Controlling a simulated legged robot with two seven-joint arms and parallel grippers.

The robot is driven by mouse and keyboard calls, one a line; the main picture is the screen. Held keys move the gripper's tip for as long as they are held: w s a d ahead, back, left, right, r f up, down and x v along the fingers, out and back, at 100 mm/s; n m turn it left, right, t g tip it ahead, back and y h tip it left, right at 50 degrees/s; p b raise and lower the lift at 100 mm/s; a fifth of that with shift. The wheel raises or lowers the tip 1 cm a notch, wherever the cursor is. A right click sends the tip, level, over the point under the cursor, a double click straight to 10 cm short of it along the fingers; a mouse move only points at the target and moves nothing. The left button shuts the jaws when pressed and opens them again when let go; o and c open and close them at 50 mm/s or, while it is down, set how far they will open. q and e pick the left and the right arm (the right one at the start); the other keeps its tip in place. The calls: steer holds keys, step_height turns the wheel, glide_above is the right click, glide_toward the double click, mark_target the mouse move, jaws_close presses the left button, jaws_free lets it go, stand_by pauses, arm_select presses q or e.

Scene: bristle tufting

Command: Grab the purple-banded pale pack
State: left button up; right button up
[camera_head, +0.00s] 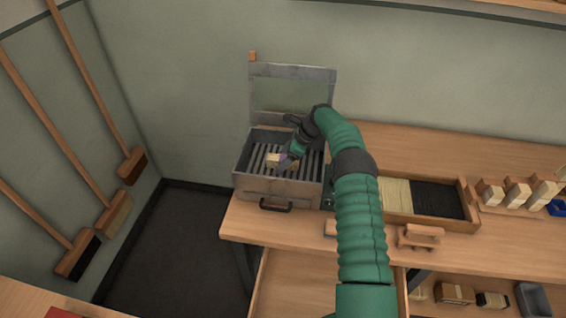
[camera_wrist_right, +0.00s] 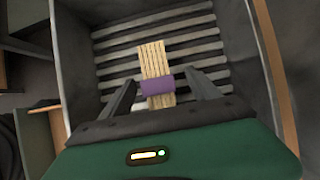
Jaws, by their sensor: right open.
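The pale pack with a purple band (camera_wrist_right: 155,62) lies on the slatted rack inside the open grey metal box (camera_head: 277,189). In the head view the pack (camera_head: 273,159) shows small, partly hidden by my right gripper (camera_head: 286,161). In the right wrist view my right gripper (camera_wrist_right: 160,92) is open, with one finger on each side of the pack near its purple band. Contact between fingers and pack cannot be told. My left gripper is not in view.
The box's lid (camera_head: 291,93) stands raised at the back. A wooden tray (camera_head: 468,190) with pale and black bristle compartments is to the right on the workbench (camera_head: 500,237). Several brush blocks (camera_head: 517,191) stand further right. Brooms (camera_head: 133,165) lean at the left wall.

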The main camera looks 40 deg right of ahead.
steer(key=shift+f, duration=0.2)
steer(key=shift+c, duration=0.5)
steer(key=c, duration=1.4)
